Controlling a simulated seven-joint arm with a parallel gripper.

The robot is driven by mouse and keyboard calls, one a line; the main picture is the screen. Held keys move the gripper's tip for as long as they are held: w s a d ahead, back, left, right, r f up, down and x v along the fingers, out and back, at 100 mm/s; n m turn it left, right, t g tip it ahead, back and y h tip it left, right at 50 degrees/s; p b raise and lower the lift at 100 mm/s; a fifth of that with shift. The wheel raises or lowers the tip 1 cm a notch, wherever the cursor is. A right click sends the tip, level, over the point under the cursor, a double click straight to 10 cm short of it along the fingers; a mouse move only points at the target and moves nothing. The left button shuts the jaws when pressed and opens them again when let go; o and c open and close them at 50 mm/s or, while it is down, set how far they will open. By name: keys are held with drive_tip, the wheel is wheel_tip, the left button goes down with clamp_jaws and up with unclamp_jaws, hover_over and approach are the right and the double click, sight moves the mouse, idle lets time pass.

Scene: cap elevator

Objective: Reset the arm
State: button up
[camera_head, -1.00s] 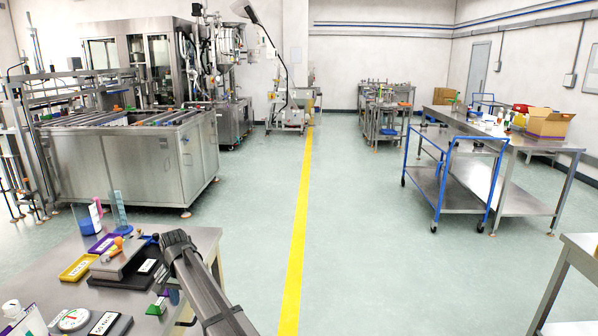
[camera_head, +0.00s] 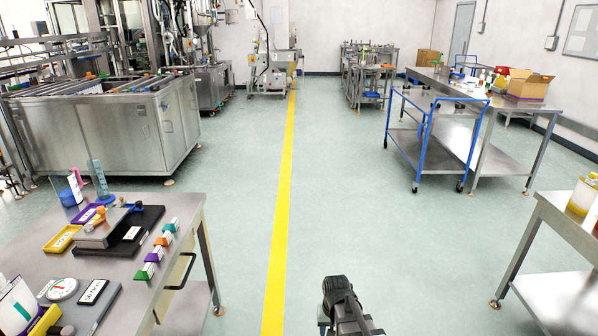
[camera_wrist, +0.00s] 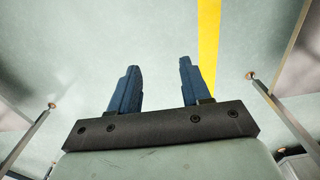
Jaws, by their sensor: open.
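My gripper shows in the wrist view (camera_wrist: 158,88) with its two blue fingers spread apart and nothing between them. Behind the fingers there is only pale floor and part of a yellow line. In the head view my dark arm (camera_head: 346,308) shows at the bottom, right of the yellow line, over the open floor between two tables. The fingertips cannot be made out in that view.
A steel table (camera_head: 190,215) at left bears trays, a scale and a row of coloured clips (camera_head: 161,241). Another steel table (camera_head: 560,222) stands at right. A blue-framed cart (camera_head: 425,160) stands farther back. The floor along the yellow line (camera_head: 283,190) is clear.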

drive_tip(key=s+d+f, duration=0.2)
drive_tip(key=s+d, duration=0.4)
drive_tip(key=d, duration=0.1)
drive_tip(key=s+f+g, duration=0.3)
drive_tip(key=s+f, duration=0.7)
drive_tip(key=s, duration=0.5)
drive_tip(key=s+f+g, duration=0.4)
drive_tip(key=s+f, duration=0.6)
drive_tip(key=s, duration=0.5)
drive_tip(key=shift+f, duration=0.25)
